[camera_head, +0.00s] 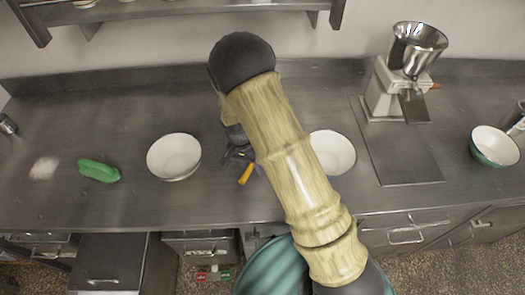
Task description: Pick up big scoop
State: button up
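My gripper (238,156) is small and dark in this view, low over the steel counter between two white bowls. My arm covers part of it, so its finger opening cannot be made out. A short yellow handle-like piece (246,174) shows just below the fingers; the rest of that object is hidden or too small to tell. I cannot tell whether it is the big scoop or whether the fingers touch it. No scoop shape is clearly visible.
On the counter (100,214) are a left white bowl (174,157), a right white bowl (332,152) partly behind my arm, a green object (99,171), and a white powdery patch (44,168). A metal hopper machine (403,80) and green-sided bowl (494,147) stand right. A shelf (180,8) hangs above.

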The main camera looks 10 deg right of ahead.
grip_shut()
notch_tip(320, 180, up, 10)
jog(key=shift+r+b, duration=0.1)
jog(key=shift+b, duration=1)
jog(key=shift+c, duration=2.2)
grip_release()
grip_shut()
